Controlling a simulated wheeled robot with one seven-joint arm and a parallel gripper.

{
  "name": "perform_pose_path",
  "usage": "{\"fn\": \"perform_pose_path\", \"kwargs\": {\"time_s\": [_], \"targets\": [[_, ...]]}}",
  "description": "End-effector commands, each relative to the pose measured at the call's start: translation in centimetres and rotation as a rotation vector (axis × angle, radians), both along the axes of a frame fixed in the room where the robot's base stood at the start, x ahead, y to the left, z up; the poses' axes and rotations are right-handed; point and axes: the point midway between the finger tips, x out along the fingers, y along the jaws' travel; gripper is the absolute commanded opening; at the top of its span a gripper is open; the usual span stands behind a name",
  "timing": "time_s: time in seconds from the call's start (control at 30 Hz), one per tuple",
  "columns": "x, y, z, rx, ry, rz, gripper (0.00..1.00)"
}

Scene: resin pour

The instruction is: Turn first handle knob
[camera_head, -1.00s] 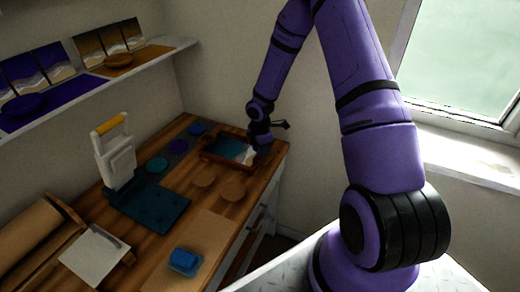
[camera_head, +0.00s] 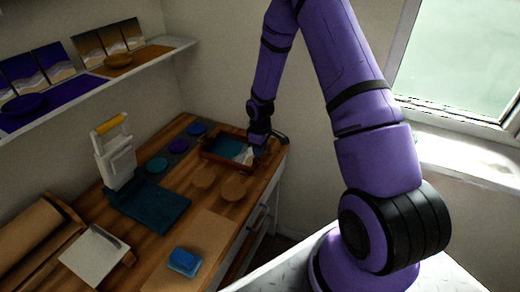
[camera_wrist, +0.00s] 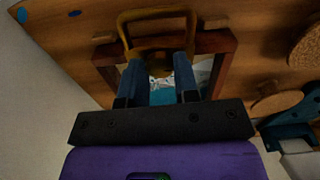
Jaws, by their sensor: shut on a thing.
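A wooden tray frame (camera_head: 203,152) with teal and white inside lies at the far end of the workbench. In the wrist view the tray's red-brown rim (camera_wrist: 222,42) carries a yellow-brown U-shaped handle (camera_wrist: 158,13). A rounded yellow-brown knob (camera_wrist: 158,62) shows at the handle's base, between my fingertips. My gripper (camera_wrist: 158,66) is shut on this knob, with one blue-grey finger on each side. In the head view my gripper (camera_head: 258,146) is at the tray's right end; its fingers and the knob are too small and dark to make out there.
Two round cork discs (camera_head: 233,188) lie near the tray. A teal board with a white press (camera_head: 120,165) stands to the left. A blue block (camera_head: 185,260) and a white sheet (camera_head: 94,254) lie nearer. The wall shelf (camera_head: 80,90) runs above; a window (camera_head: 460,60) is at right.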

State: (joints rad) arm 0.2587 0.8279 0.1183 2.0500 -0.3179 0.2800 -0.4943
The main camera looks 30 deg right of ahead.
Motion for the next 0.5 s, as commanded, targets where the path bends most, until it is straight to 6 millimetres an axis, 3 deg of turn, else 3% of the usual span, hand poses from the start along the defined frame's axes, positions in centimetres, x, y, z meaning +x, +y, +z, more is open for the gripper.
{"fn": "perform_pose_path", "kwargs": {"time_s": [0.5], "targets": [[0.04,0.01,0.03,-0.001,0.000,-0.489,0.05]]}}
